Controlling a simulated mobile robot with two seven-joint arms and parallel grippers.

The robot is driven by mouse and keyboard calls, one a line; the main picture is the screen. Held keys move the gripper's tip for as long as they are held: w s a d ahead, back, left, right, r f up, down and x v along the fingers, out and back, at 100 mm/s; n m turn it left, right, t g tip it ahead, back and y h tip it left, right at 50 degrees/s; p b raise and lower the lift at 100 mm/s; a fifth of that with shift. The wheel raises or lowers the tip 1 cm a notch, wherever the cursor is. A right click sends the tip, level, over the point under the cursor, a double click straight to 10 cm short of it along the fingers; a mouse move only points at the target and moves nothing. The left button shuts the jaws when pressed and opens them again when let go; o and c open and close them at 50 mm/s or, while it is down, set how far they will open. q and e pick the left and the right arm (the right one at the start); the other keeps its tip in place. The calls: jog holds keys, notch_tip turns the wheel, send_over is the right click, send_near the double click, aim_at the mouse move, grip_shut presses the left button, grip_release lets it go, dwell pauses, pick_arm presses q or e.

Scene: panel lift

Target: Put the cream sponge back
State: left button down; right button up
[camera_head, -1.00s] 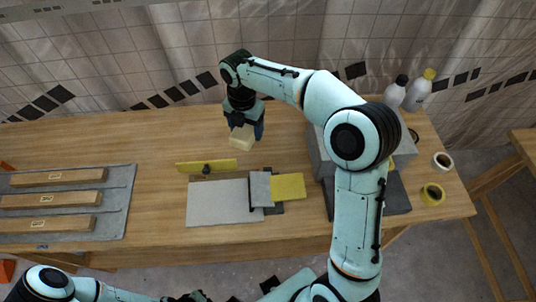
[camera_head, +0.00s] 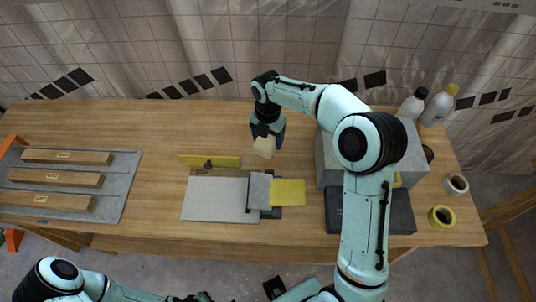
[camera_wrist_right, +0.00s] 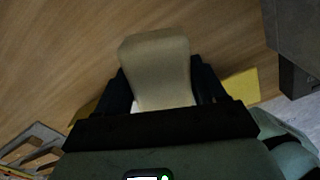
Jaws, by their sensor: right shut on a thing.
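The cream sponge (camera_head: 264,147) is a pale block held by my right gripper (camera_head: 266,136) above the wooden table, behind the grey panel and the yellow pieces. In the right wrist view the sponge (camera_wrist_right: 157,68) sits between the two dark fingers of my right gripper (camera_wrist_right: 165,95), which is shut on it. Its far end sticks out past the fingers. My left arm shows at the bottom left of the head view, but its fingertips cannot be made out.
On the table lie a light grey panel (camera_head: 215,200), a yellow strip (camera_head: 222,162), a yellow block (camera_head: 288,192) and a grey tray (camera_head: 122,190) with wooden bars. A grey box (camera_head: 327,160), bottles (camera_head: 437,107) and tape rolls (camera_head: 441,216) stand right. The back left of the table is clear.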

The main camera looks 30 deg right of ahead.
notch_tip(320, 180, down, 8)
jog(key=shift+w+f, duration=0.1)
jog(key=shift+f, duration=0.15)
jog(key=shift+b, duration=0.3)
jog(key=shift+f, duration=0.15)
jog(key=o, duration=1)
notch_tip(320, 180, up, 12)
jog(key=shift+r+p, duration=0.15)
jog(key=shift+p, duration=0.5)
